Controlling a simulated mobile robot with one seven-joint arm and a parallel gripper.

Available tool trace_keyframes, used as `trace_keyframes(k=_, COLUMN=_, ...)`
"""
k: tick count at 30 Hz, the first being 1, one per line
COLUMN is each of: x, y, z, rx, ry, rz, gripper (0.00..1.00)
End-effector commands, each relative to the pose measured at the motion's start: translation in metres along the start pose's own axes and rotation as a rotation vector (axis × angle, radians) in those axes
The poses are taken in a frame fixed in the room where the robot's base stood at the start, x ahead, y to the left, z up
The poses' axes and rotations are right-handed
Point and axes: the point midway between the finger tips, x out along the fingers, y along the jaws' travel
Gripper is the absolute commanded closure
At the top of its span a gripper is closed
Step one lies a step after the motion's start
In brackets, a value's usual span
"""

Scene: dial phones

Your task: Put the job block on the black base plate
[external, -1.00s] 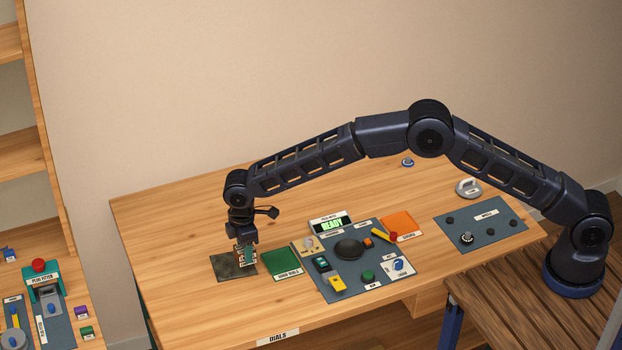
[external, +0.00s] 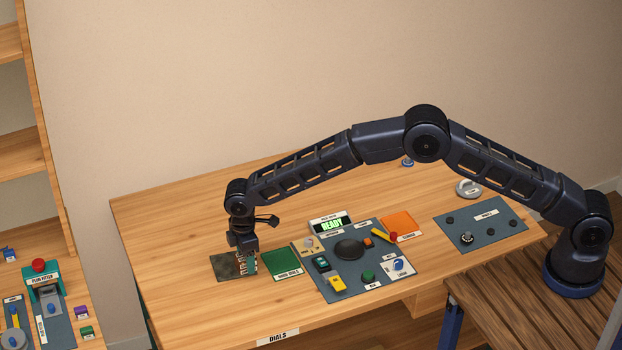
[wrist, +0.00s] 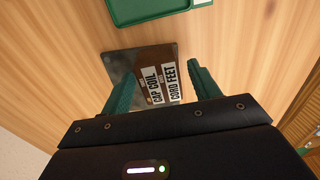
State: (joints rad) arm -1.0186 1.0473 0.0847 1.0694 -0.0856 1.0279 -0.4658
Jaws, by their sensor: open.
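The job block (wrist: 163,84) is a dark block with white labels reading "CAP COIL" and "CORD FEET" in the wrist view. It stands between my two teal fingers, with a gap on each side. My gripper (external: 246,264) is open around it, low over the table's left part; it also shows in the wrist view (wrist: 163,88). The dark base plate (external: 224,269) lies flat under the gripper. Its edge shows behind the block in the wrist view (wrist: 121,63). The block appears to rest on the plate; its underside is hidden.
A green tray (external: 281,264) lies just right of the plate. Beyond it is a grey panel (external: 341,284) with a black disc, coloured parts and a READY display (external: 331,225). An orange mat (external: 398,222) and another grey panel (external: 484,227) lie farther right. The table's left is clear.

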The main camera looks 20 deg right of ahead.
Motion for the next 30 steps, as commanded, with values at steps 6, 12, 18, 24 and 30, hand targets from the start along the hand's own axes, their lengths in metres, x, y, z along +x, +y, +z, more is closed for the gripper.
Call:
trace_keyframes(k=6, x=-0.018, y=0.000, z=0.000, rx=0.000, ry=0.001, rz=0.000, gripper=0.39)
trace_keyframes(k=12, x=-0.056, y=0.001, z=0.000, rx=0.000, ry=0.002, rz=0.002, gripper=0.39)
trace_keyframes(k=18, x=-0.092, y=0.001, z=0.000, rx=0.000, ry=0.002, rz=0.001, gripper=0.39)
trace_keyframes(k=24, x=-0.115, y=0.000, z=0.000, rx=0.000, ry=0.000, rz=0.000, gripper=0.39)
trace_keyframes(k=30, x=-0.122, y=0.000, z=0.000, rx=0.000, ry=0.000, rz=0.000, gripper=0.39)
